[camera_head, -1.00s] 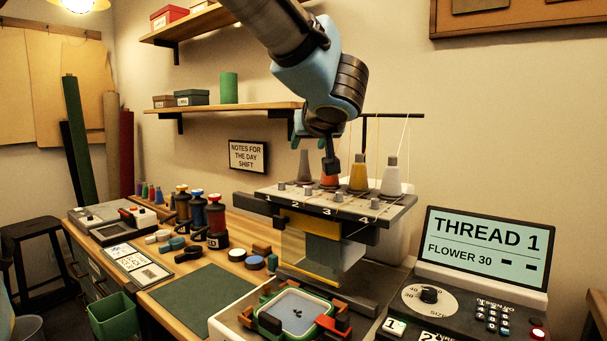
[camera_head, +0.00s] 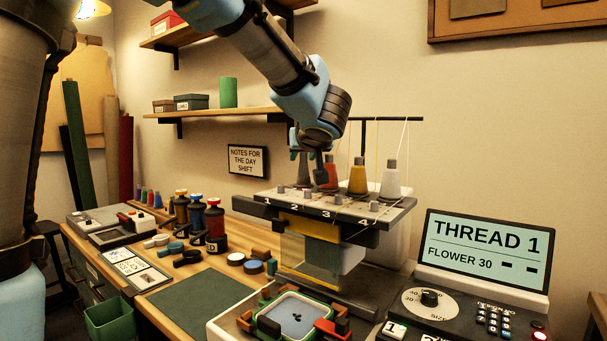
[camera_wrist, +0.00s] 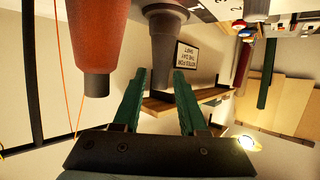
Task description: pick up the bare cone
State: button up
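The bare cone (camera_head: 304,174) is plain grey with no thread and stands upright on the thread rack (camera_head: 385,212) of the embroidery machine. It is at the left end of the row of cones. My gripper (camera_head: 306,151) is above it and hides part of its top. In the wrist view, which is upside down, the bare cone (camera_wrist: 169,40) has its narrow tip between the two green fingers of my gripper (camera_wrist: 161,74). The fingers are open, with visible gaps to the cone.
The orange cone (camera_head: 329,174) stands close right of the bare cone and shows large in the wrist view (camera_wrist: 98,35). A yellow cone (camera_head: 357,178) and a white cone (camera_head: 390,182) follow. Thin threads rise to a dark bar (camera_head: 385,118) above the rack.

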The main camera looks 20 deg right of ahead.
grip_shut()
dwell(0.4)
